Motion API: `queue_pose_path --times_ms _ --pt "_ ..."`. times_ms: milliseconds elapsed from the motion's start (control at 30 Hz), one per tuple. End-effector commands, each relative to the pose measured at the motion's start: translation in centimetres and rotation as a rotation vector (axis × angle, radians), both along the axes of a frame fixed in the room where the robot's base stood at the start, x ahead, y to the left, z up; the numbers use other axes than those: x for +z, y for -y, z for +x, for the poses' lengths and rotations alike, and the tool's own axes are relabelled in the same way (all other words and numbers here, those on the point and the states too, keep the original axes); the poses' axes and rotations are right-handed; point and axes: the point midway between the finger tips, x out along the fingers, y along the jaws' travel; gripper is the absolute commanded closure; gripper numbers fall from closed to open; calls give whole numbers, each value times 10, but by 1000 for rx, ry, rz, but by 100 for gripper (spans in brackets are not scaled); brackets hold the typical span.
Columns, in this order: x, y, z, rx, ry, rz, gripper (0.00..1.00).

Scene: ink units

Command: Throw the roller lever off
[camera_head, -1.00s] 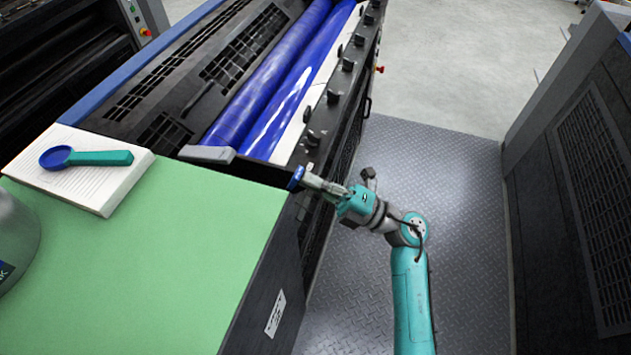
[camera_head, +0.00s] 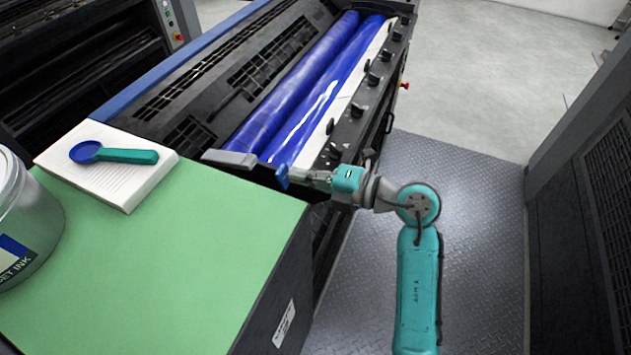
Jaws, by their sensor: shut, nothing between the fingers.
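A small blue piece (camera_head: 282,178) shows at the tip of my gripper, by the near end of the blue rollers (camera_head: 310,95). It looks like the grip of the roller lever, but I cannot tell it for sure from a part of my fingers. My gripper (camera_head: 292,176) is shut and points left, at the near right corner of the press. It is close against the blue piece; whether they touch is unclear. The lever's shaft and pivot are hidden.
A green-topped cabinet (camera_head: 160,245) fills the near left, with a paper pad (camera_head: 125,188), a blue-ended teal spatula (camera_head: 115,155) and an ink can (camera_head: 22,225). Black knobs (camera_head: 370,79) line the press's right side. Tread-plate floor (camera_head: 460,200) lies clear towards another machine (camera_head: 590,185).

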Motion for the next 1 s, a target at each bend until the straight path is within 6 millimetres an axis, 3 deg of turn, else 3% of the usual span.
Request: queue_pose_path --times_ms 400,1000 --pt "-1 -26 10 1 2 8 100" --pt "-1 -32 12 3 4 10 100"
